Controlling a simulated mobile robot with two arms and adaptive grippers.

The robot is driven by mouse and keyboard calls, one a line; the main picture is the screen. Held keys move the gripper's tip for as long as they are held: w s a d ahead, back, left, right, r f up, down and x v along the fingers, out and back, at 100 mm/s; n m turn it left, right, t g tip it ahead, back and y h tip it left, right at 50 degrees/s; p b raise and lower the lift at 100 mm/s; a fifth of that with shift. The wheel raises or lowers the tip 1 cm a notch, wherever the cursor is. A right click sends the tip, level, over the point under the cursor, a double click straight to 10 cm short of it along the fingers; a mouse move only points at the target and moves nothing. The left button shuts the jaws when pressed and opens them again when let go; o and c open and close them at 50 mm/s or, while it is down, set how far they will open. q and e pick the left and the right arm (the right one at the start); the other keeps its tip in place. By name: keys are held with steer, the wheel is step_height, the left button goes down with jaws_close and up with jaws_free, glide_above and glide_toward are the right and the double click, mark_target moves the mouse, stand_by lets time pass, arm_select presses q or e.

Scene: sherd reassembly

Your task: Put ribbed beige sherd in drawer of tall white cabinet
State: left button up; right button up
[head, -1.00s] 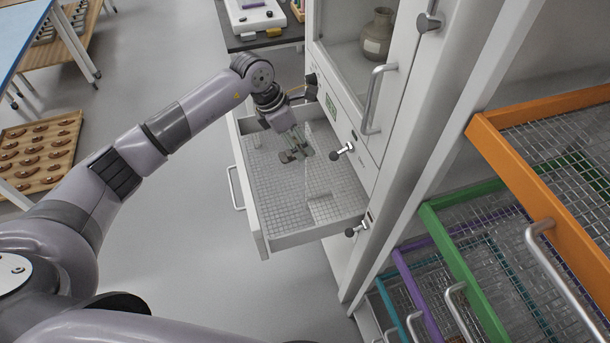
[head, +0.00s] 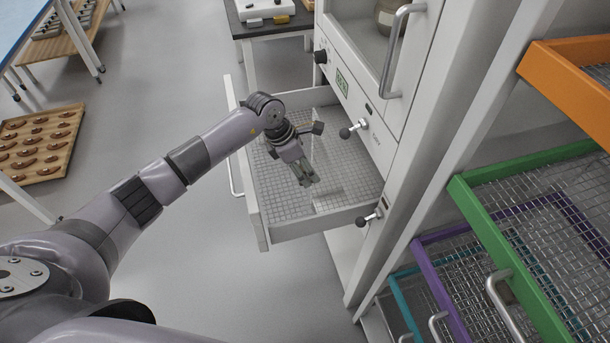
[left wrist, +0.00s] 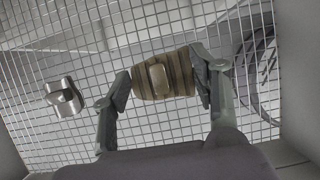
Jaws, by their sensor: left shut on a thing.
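The ribbed beige sherd (left wrist: 165,74) has darker bands and a raised lug. It sits between the two fingers of my left gripper (left wrist: 162,80) in the left wrist view, and the gripper is shut on it. In the head view my left gripper (head: 308,181) is over the open drawer (head: 318,227) of the tall white cabinet (head: 345,262). The sherd is not discernible in the head view. The drawer's mesh floor lies behind the sherd in the wrist view; I cannot tell whether they touch. My right gripper is not in view.
Knobs (head: 360,126) and a door handle (head: 398,45) project from the cabinet front. Mesh trays with green (head: 500,255), purple and orange rims stand at the right. A wooden tray of brown pieces (head: 40,143) is at the left. Open floor lies left of the drawer.

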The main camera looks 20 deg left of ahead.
arm_select(q)
step_height(320, 180, down, 2)
steer(key=shift+w+b, duration=0.1)
steer(key=shift+b, duration=0.2)
steer(key=shift+r, duration=0.1)
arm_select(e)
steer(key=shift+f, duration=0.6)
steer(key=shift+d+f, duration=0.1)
arm_select(q)
steer(key=o, duration=1.2)
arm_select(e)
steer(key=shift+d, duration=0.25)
